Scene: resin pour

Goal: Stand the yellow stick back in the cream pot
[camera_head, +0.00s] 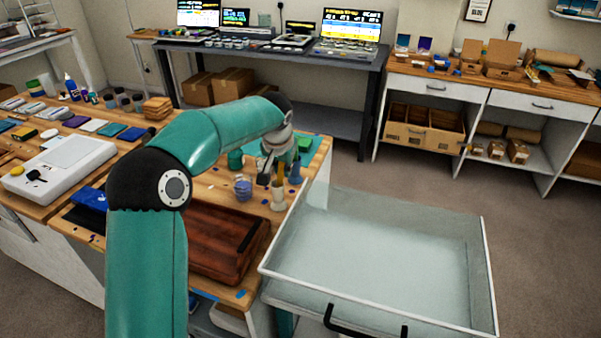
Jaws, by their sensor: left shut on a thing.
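The cream pot (278,198) stands on the wooden table near its right edge. My left gripper (271,177) points down just above and behind the pot, shut on the yellow stick (279,174). The stick is small here and partly hidden by the fingers. It looks roughly upright, over or in the pot's mouth; I cannot tell whether its lower end is inside. My right gripper is not in view.
A blue-purple cup (243,188) stands left of the pot, with a green pot (235,159) behind it. A blue-grey cone-shaped thing (295,173) is close on the right. A brown wooden tray (205,262) lies in front. A clear-walled bin (480,270) stands right of the table.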

